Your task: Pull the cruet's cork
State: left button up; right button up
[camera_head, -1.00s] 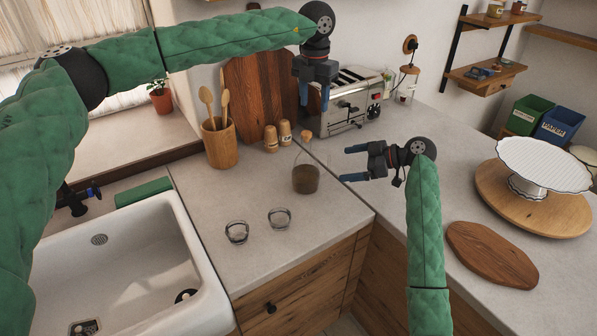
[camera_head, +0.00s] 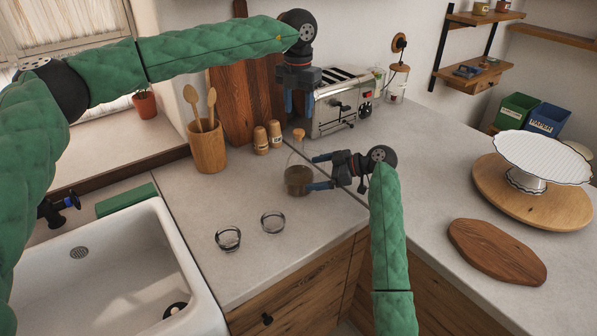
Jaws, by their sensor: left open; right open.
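The cruet (camera_head: 298,178) is a clear glass bottle with dark liquid in its lower part, standing upright on the counter. Its cork (camera_head: 299,134) sits in the top of the neck. My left gripper (camera_head: 298,112) is open and points down, above and a little behind the cork as seen here; I cannot tell the exact gap. My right gripper (camera_head: 312,173) is open and level, coming from the right. Its fingertips are right beside the cruet's body, one higher and one lower in the picture; I cannot tell whether they touch the glass.
Two small glass cups (camera_head: 229,238) stand in front of the cruet. Two wooden shakers (camera_head: 261,140), a utensil pot (camera_head: 207,147) and a toaster (camera_head: 339,103) stand behind. The sink (camera_head: 190,262) is at left. A cake stand (camera_head: 543,158) and wooden board (camera_head: 497,251) are at right.

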pick_arm(q)
jog(key=shift+s+d+r, duration=0.15)
pick_arm(e)
jog(key=shift+a+f, duration=0.1)
jog(key=shift+a, duration=0.4)
jog(key=shift+w+f, duration=0.1)
jog(key=shift+c, duration=0.5)
